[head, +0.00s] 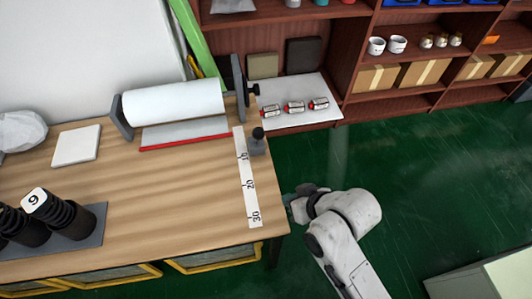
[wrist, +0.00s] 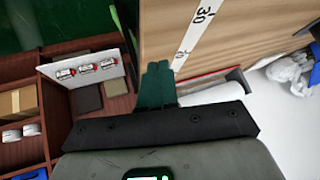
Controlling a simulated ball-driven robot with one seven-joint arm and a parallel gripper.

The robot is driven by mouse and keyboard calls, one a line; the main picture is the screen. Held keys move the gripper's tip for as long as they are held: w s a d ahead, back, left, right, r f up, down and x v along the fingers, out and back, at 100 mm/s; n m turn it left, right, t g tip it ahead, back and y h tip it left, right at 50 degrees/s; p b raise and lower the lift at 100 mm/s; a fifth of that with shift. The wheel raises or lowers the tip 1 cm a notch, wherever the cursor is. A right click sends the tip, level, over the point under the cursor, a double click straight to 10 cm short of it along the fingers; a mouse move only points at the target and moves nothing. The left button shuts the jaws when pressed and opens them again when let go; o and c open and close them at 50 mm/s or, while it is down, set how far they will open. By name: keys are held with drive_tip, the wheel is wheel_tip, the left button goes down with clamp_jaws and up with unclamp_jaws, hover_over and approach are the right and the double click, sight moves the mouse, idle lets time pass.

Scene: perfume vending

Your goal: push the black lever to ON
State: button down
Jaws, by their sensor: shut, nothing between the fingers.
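A small black-knobbed lever (head: 258,134) stands on a grey base at the right edge of the wooden table in the head view, beside the 10 mark of a white ruler strip (head: 247,180). I cannot read any ON marking. My gripper (head: 288,198) is off the table's right edge, nearer the camera than the lever and apart from it. In the wrist view my green fingers (wrist: 157,68) are together with nothing between them. The lever cannot be made out in the wrist view; the fingers may hide it.
A white paper roll (head: 173,103) with a side crank sits at the table's back. A white board (head: 297,110) with three small bottles lies beyond the lever. Reddish shelves (head: 350,75) line the back. Green floor is free right of the table.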

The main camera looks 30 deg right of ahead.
sight(260, 139)
drive_tip(key=w+a+r+m+t+y, duration=0.2)
drive_tip(key=w+a+m+t+y, duration=0.15)
drive_tip(key=w+a+t, duration=0.3)
drive_tip(key=s+d+m+t+h, duration=0.1)
drive_tip(key=s+m+t+h, duration=0.1)
drive_tip(key=m, duration=0.3)
drive_tip(key=s+d+f+m+t+h, duration=0.1)
drive_tip(key=m+t+h, duration=0.1)
drive_tip(key=m+h, duration=0.3)
drive_tip(key=s+d+m+t+h, duration=0.1)
drive_tip(key=s+m+t+h, duration=0.1)
drive_tip(key=m+h, duration=0.2)
drive_tip(key=shift+s+f+m, duration=0.15)
drive_tip(key=shift+f+m, duration=0.05)
drive_tip(key=shift+m, duration=0.4)
drive_tip(key=shift+s+f+m, duration=0.15)
drive_tip(key=shift+m, duration=0.4)
drive_tip(key=shift+w+r, duration=0.1)
drive_tip(key=p+x, duration=0.3)
drive_tip(key=x, duration=1)
drive_tip(key=shift+w+r, duration=0.3)
drive_tip(key=shift+w, duration=0.05)
drive_tip(key=shift+d+r+p, duration=0.1)
drive_tip(key=shift+r+p, duration=0.1)
drive_tip(key=shift+p, duration=0.2)
